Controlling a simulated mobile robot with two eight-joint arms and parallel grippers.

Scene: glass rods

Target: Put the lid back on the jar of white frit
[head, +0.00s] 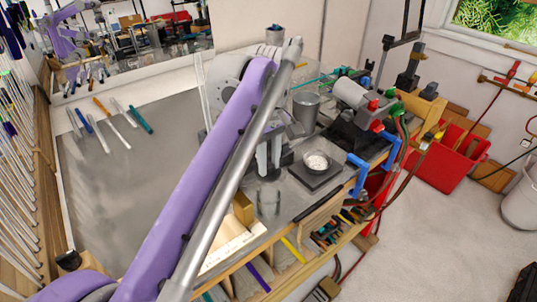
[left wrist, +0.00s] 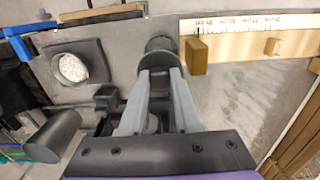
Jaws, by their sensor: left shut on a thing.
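An open round container of white frit (head: 316,161) sits on a dark square plate (head: 313,178) right of my left gripper (head: 269,172) in the head view. The frit also shows at the upper left of the left wrist view (left wrist: 72,68), with its white grains uncovered. My left gripper (left wrist: 160,70) points down, its two pale fingers shut on a dark grey round piece (left wrist: 160,45) that looks like the lid. The fingers hide part of it. The gripper is beside the frit, not over it. My right gripper is not in view.
A metal cup (head: 305,110) and a torch (head: 352,94) stand behind the frit. A wooden block (head: 243,208) and a ruler (head: 232,250) lie at the front. Coloured rods (head: 104,117) lie left; the bench between is clear.

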